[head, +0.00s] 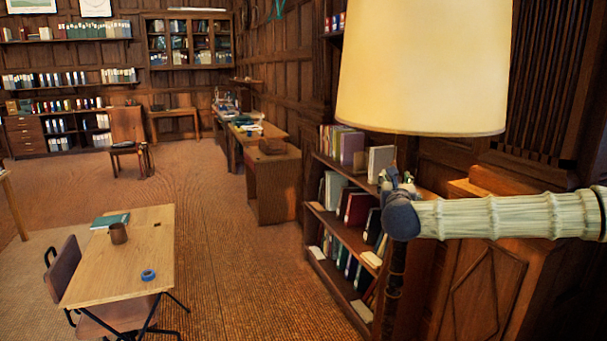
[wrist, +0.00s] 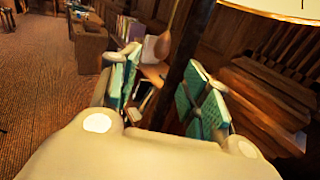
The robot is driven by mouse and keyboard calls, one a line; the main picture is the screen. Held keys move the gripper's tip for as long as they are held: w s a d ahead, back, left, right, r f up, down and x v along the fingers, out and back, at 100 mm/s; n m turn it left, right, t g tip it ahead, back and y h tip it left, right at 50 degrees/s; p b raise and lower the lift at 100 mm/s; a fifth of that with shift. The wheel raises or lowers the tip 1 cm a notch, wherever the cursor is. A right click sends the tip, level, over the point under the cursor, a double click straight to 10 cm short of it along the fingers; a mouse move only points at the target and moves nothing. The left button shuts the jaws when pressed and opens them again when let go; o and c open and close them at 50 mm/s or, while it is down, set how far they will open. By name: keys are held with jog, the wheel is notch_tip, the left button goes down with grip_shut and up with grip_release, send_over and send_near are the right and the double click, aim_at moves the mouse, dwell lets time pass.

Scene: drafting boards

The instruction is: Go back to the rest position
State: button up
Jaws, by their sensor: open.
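My gripper (wrist: 160,78) is open, its two teal-padded fingers spread apart with nothing held between them. A dark lamp pole runs up behind the gap between the fingers in the wrist view. In the head view my pale ribbed arm reaches in from the right edge, and its blue-grey end is in front of the bookcase, just below the lampshade (head: 424,70). The fingers are small and partly hidden there. I cannot tell whether the gripper touches the pole.
A bookcase (head: 338,232) with books stands close behind the gripper, and a wooden cabinet (head: 487,285) is at right. A drafting table (head: 118,262) at lower left holds a cup (head: 118,233), blue tape (head: 148,275) and a teal book (head: 110,220). The carpet (head: 235,285) between is clear.

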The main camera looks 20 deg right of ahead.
jog(key=a+f+n+g+y, duration=0.1)
jog(key=a+f+n+y, duration=0.4)
jog(key=a+f+n, duration=0.95)
jog(key=s+a+f+n+g+y, duration=0.1)
jog(key=s+a+f+n, duration=0.15)
jog(key=f, duration=0.55)
jog(key=s+a+f+n+g+y, duration=0.1)
jog(key=s+a+f+n+y, duration=0.2)
jog(key=f, duration=0.4)
jog(key=s+a+f+n+g, duration=0.2)
jog(key=s+a+f, duration=0.15)
jog(key=f, duration=0.45)
jog(key=s+a+f+n+g+y, duration=0.1)
jog(key=s+a+f+n+g, duration=0.3)
jog(key=s+f, duration=0.45)
jog(key=s+a+f+n+g, duration=0.1)
jog(key=s+f+n, duration=0.5)
jog(key=s+f, duration=0.3)
jog(key=s+d+f+n+g, duration=0.1)
jog(key=s+f+n+g, duration=0.2)
jog(key=s, duration=0.8)
jog(key=s+d+f+n+g+h, duration=0.1)
jog(key=s+f+n+g, duration=0.1)
jog(key=s+n, duration=0.4)
jog(key=s, duration=0.5)
jog(key=shift+f+g, duration=0.4)
jog(key=shift+w+d, duration=0.1)
